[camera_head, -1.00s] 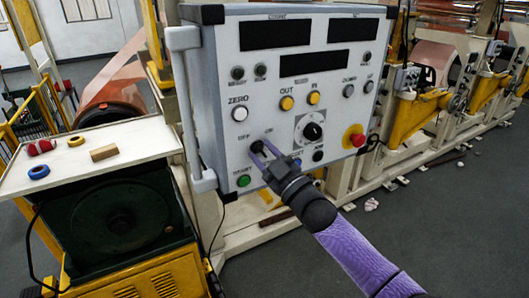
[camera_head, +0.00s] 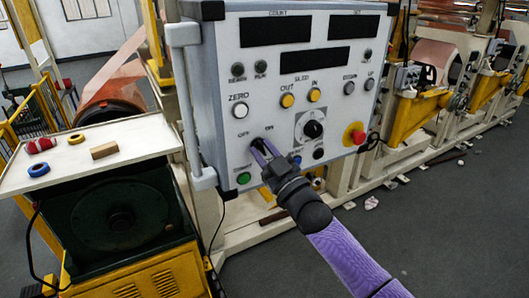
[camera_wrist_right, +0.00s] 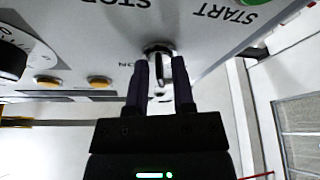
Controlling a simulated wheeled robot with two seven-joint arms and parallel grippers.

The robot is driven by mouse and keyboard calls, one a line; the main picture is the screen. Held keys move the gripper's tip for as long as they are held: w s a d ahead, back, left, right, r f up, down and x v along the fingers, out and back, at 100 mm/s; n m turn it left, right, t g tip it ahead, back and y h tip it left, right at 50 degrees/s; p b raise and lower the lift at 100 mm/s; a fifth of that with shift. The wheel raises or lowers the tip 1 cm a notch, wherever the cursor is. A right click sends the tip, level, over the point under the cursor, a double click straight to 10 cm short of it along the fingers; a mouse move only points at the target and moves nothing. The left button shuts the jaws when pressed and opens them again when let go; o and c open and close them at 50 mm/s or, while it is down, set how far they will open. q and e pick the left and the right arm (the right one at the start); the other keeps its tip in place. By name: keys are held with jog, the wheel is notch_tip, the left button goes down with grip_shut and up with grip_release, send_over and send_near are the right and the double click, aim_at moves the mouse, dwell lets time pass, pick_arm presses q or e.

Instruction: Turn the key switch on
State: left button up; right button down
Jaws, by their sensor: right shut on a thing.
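The key switch (camera_head: 257,143) sits low on the left part of the grey control panel (camera_head: 225,75), by the OFF and ON labels. My right gripper (camera_head: 263,149) is shut on it, with purple-grey fingers on both sides. In the right wrist view my right gripper (camera_wrist_right: 160,82) has a finger on each side of the key switch (camera_wrist_right: 159,50), whose silver collar lies against the panel. The fingers partly hide the switch, and I cannot tell which label it points to. My left gripper is not in view.
The green START button (camera_head: 243,178) is just below left of the switch. A black selector knob (camera_head: 313,130) and a red emergency button (camera_head: 354,134) are to the right. A white side table (camera_head: 130,140) with small rings and a wooden block (camera_head: 103,150) stands left.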

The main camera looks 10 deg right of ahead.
jog(key=m+h, duration=0.1)
jog(key=m, duration=0.2)
jog(key=m+t+h, duration=0.1)
jog(key=m+h, duration=0.1)
jog(key=m, duration=0.1)
jog(key=shift+a+m, duration=0.1)
jog(key=shift+m, duration=0.3)
jog(key=shift+a+m+h+p, duration=0.1)
jog(key=shift+m+h+p, duration=0.45)
jog(key=shift+m+h, duration=0.9)
jog(key=shift+m+h+p, duration=0.55)
jog(key=shift+m+h, duration=0.1)
jog(key=shift+m, duration=1.6)
jog(key=c, duration=0.8)
grip_release()
jog(key=b+v, duration=0.1)
jog(key=v, duration=0.9)
jog(key=shift+f+b, duration=0.1)
jog(key=shift+b, duration=0.2)
